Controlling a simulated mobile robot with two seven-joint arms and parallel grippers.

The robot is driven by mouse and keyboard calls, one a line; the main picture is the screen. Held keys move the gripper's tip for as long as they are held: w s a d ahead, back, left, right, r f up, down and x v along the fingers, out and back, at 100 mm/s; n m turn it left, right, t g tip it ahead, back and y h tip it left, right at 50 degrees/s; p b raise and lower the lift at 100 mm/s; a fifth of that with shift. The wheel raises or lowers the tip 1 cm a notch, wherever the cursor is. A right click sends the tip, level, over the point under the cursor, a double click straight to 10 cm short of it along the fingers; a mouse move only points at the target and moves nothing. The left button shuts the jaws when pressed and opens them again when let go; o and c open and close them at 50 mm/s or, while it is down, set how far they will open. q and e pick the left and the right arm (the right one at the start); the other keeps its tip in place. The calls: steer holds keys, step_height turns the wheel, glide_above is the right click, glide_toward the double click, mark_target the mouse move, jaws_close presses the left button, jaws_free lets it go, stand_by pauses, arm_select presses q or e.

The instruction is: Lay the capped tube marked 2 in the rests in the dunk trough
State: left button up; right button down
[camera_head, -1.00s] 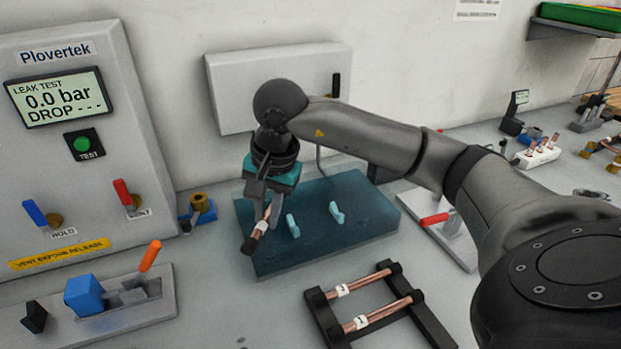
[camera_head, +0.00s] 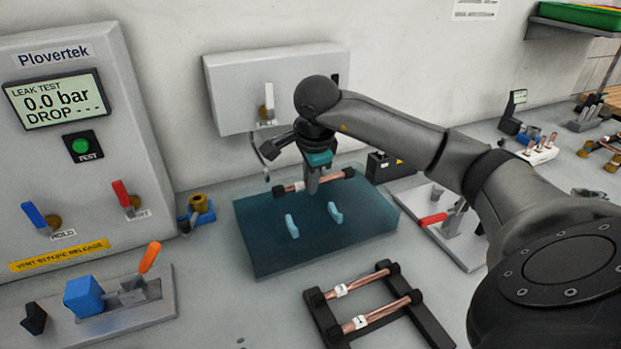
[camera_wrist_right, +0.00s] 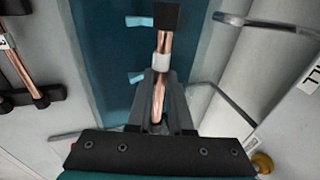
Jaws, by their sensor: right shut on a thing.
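My right gripper (camera_head: 313,184) is shut on a copper tube (camera_head: 326,180) with black end caps and a white label. The label's mark cannot be read. The tube is held level above the back part of the blue dunk trough (camera_head: 262,247). The trough's two light-blue rests, a left one (camera_head: 291,226) and a right one (camera_head: 335,212), stand empty in front of the tube. In the right wrist view the tube (camera_wrist_right: 164,43) runs up from between the fingers (camera_wrist_right: 160,110), beside the rests. My left gripper does not show.
A black rack (camera_head: 331,317) with two labelled copper tubes lies in front of the trough. The leak-test panel (camera_head: 85,150) stands at the left. A grey wall box (camera_head: 235,95) is behind the trough. A red-handled clamp (camera_head: 435,219) is to the right.

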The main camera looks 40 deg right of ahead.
steer(key=b, duration=0.6)
glide_above(310, 223)
steer(key=shift+s+a+f, duration=0.1)
steer(key=shift+s+f, duration=0.05)
steer(key=shift+f, duration=1.15)
steer(key=shift+s+a+f, duration=0.1)
steer(key=shift+f, duration=1.25)
steer(key=shift+s+a+f, duration=0.1)
steer(key=shift+s+f, duration=0.05)
steer(key=shift+f, duration=1.15)
steer(key=shift+f+b, duration=0.45)
steer(key=shift+f, duration=0.35)
steer(key=shift+f+b, duration=0.2)
steer(key=shift+b, duration=0.1)
steer(key=c, duration=1)
jaws_free()
steer(key=shift+o, duration=1.3)
steer(key=shift+f, duration=0.1)
